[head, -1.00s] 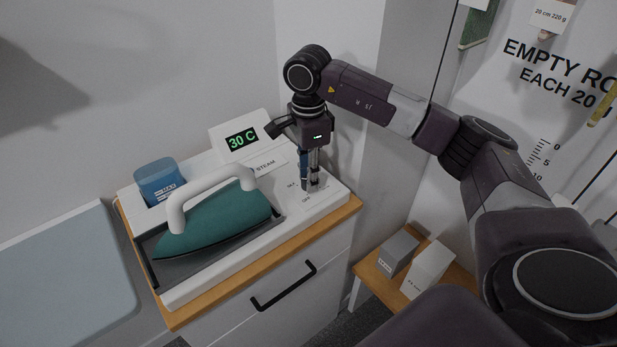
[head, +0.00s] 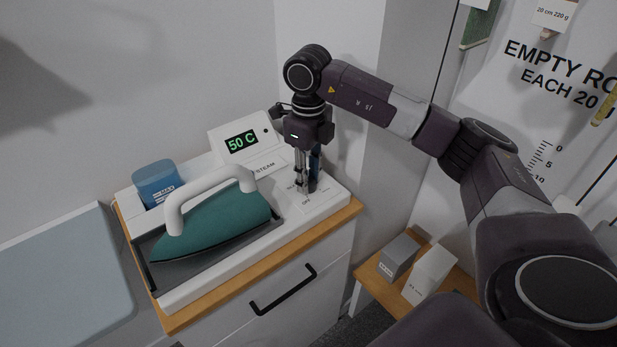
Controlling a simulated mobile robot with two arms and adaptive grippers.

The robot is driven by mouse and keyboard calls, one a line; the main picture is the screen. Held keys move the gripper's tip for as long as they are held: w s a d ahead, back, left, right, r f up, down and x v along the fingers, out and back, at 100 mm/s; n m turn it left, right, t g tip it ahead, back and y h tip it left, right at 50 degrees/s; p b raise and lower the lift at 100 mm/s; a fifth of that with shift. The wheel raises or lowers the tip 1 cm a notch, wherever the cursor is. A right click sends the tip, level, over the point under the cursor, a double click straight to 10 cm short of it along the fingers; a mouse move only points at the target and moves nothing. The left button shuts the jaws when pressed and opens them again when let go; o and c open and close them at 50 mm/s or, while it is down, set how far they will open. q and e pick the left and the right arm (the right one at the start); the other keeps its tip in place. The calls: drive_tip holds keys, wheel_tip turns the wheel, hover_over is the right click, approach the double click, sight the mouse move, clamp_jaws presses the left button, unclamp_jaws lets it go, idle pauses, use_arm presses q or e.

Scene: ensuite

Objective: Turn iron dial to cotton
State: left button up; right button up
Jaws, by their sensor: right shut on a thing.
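The teal iron (head: 213,222) with a white handle rests on its grey plate on the white ironing station (head: 236,262). A tilted display (head: 241,142) at the back of the station reads 50 C in green. My right gripper (head: 305,188) points straight down at the station's right end and is shut on the dial. The fingers hide most of the dial. Printed labels show around it, with OFF (head: 306,203) at the front; the cotton mark cannot be made out. My left gripper is not in view.
A blue water tank (head: 158,184) stands at the station's back left. The station sits on a wood-topped cabinet (head: 340,213) with a black handle. Two small boxes (head: 398,256) stand on a low wooden shelf to the right. A pale blue board (head: 62,280) is at the left.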

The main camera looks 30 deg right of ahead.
drive_tip(key=m, duration=0.3)
drive_tip(key=shift+w+r+m, duration=0.1)
drive_tip(key=shift+r+m, duration=0.05)
drive_tip(key=shift+m, duration=0.25)
drive_tip(key=m, duration=0.3)
drive_tip(key=shift+m, duration=0.3)
drive_tip(key=m, duration=0.6)
drive_tip(key=shift+d+p, duration=0.1)
drive_tip(key=shift+p, duration=0.25)
drive_tip(key=m, duration=0.6)
drive_tip(key=shift+r+p, duration=0.1)
drive_tip(key=shift+p, duration=0.25)
drive_tip(key=m, duration=0.4)
drive_tip(key=shift+m+p, duration=0.4)
drive_tip(key=shift+m, duration=0.3)
drive_tip(key=o, duration=1.1)
drive_tip(key=shift+c, duration=0.2)
drive_tip(key=shift+o, duration=0.5)
